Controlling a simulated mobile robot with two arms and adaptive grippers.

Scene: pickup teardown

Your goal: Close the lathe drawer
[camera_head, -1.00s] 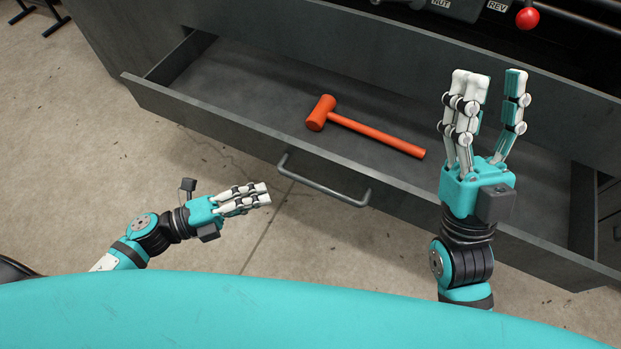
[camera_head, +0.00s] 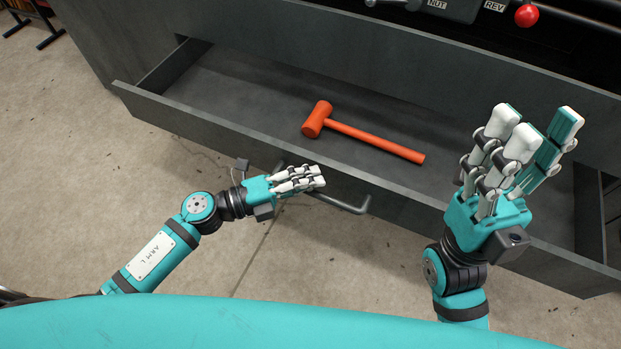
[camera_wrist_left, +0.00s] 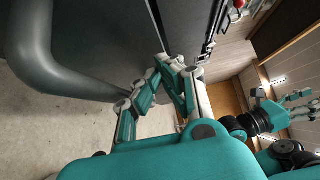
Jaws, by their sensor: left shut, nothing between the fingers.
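The dark grey lathe drawer (camera_head: 240,135) stands open, pulled out from the cabinet. Its bar handle (camera_head: 352,205) is on the front face and also shows large at the left of the left wrist view (camera_wrist_left: 38,65). My left gripper (camera_head: 318,178) is shut and empty. In the head view it overlaps the handle and hides its middle; I cannot tell whether it touches. My right gripper (camera_head: 535,140) is open and empty, fingers spread, over the drawer's right part in the picture.
An orange mallet (camera_head: 362,138) lies inside the drawer. The lathe's red knob (camera_head: 526,16) and control panel (camera_head: 450,8) are above the drawer. Bare concrete floor (camera_head: 60,150) lies to the left and in front of the drawer.

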